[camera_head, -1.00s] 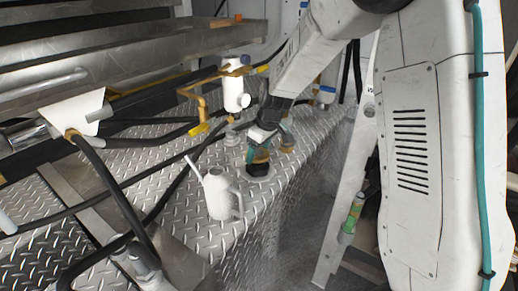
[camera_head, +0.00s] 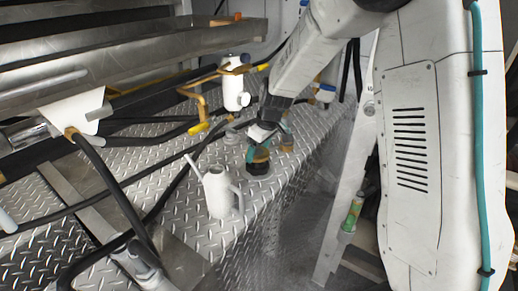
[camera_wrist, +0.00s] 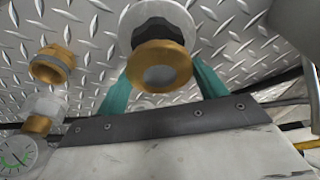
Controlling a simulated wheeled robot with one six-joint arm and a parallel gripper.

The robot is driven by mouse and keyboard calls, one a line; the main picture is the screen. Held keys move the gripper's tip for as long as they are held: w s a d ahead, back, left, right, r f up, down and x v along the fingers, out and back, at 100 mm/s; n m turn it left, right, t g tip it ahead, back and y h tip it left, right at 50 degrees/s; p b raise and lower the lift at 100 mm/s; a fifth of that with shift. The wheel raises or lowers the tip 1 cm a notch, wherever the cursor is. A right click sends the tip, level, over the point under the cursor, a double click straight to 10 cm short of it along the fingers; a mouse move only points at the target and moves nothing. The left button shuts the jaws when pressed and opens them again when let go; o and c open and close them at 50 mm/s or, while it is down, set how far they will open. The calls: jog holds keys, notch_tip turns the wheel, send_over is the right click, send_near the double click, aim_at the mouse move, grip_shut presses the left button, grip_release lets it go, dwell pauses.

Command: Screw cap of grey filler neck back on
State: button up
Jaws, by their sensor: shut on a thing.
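My gripper (camera_head: 258,153) has teal fingers and points down at the deck in the head view. It is shut on a brass-coloured cap with a grey centre, which shows between the fingers in the wrist view (camera_wrist: 160,66). The cap sits in line with the grey filler neck (camera_wrist: 165,10), a pale round collar just beyond it. A dark band shows between cap and collar. In the head view the neck's grey base (camera_head: 259,178) is directly under the fingers. I cannot tell whether the threads are engaged.
A white oil can (camera_head: 219,192) with a long spout stands close to the left of my gripper. Another brass-ringed fitting (camera_wrist: 50,66) and a gauge (camera_wrist: 18,155) show in the wrist view.

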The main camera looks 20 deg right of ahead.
jog(key=shift+f, duration=0.45)
dwell(0.5)
jog(key=m, duration=0.3)
jog(key=shift+a+h, duration=0.1)
jog(key=shift+h, duration=0.2)
jog(key=shift+m+t+h, duration=0.3)
jog(key=shift+m, duration=0.8)
jog(key=shift+a+m+h, duration=0.1)
jog(key=shift+m+h, duration=0.3)
jog(key=shift+m, duration=0.8)
jog(key=shift+m+h, duration=0.3)
jog(key=shift+m, duration=1.1)
